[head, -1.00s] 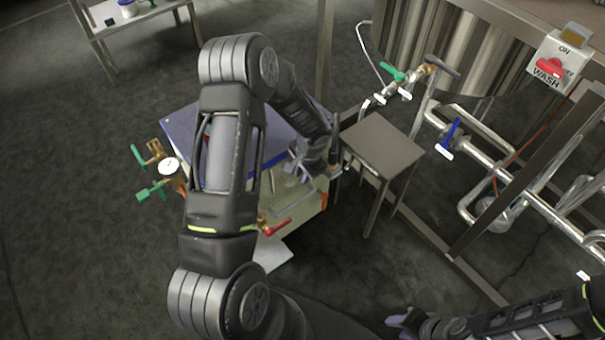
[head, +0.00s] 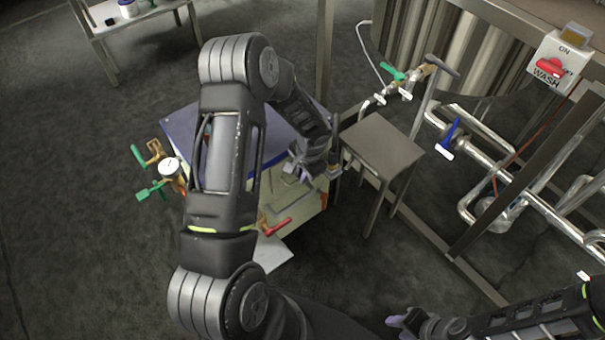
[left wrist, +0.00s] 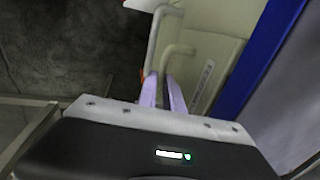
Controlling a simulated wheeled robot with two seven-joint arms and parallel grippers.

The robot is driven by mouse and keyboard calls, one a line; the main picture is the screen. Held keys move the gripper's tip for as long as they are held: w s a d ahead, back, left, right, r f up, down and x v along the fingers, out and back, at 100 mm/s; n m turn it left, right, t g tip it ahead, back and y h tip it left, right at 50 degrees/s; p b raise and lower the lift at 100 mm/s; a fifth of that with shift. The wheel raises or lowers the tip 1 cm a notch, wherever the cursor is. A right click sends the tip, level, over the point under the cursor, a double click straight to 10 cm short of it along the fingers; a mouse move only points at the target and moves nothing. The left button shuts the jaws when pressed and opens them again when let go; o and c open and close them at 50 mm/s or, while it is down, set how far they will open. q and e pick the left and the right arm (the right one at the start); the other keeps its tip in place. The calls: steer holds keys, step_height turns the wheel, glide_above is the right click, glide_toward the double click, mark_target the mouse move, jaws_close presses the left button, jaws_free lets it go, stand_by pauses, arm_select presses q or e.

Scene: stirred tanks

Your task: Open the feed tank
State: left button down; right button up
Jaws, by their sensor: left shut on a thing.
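A cream box with a blue top (head: 182,130) stands on the floor left of centre, partly hidden by my left arm. I cannot tell for sure that it is the feed tank. In the left wrist view, its cream face (left wrist: 226,22) carries pale bent handles (left wrist: 157,38) beside a blue edge. My left gripper (head: 298,170) is at the box's right side. Its lavender fingers (left wrist: 163,92) are shut on a handle; the exact contact is hard to see. My right gripper (head: 398,322) is at the bottom edge, clear of the box; its jaws are unclear.
Green-handled valves and a gauge (head: 169,167) stick out at the box's left. A red-handled valve (head: 277,227) is at its front. A small metal table (head: 381,145) stands close right. Pipes, a blue valve handle (head: 449,136) and a WASH switch box (head: 551,72) are further right.

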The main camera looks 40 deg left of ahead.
stand_by(0.4)
arm_select(q)
steer(key=s+d+b, duration=0.3)
steer(key=d+b, duration=0.3)
steer(key=d, duration=0.5)
steer(key=shift+s+d, duration=0.25)
steer(key=c, duration=1.5)
jaws_free()
steer(key=r, duration=0.2)
steer(key=d+r+p, duration=0.1)
steer(key=r, duration=0.4)
steer(key=shift+s+d+r, duration=0.2)
steer(key=shift+r, duration=0.1)
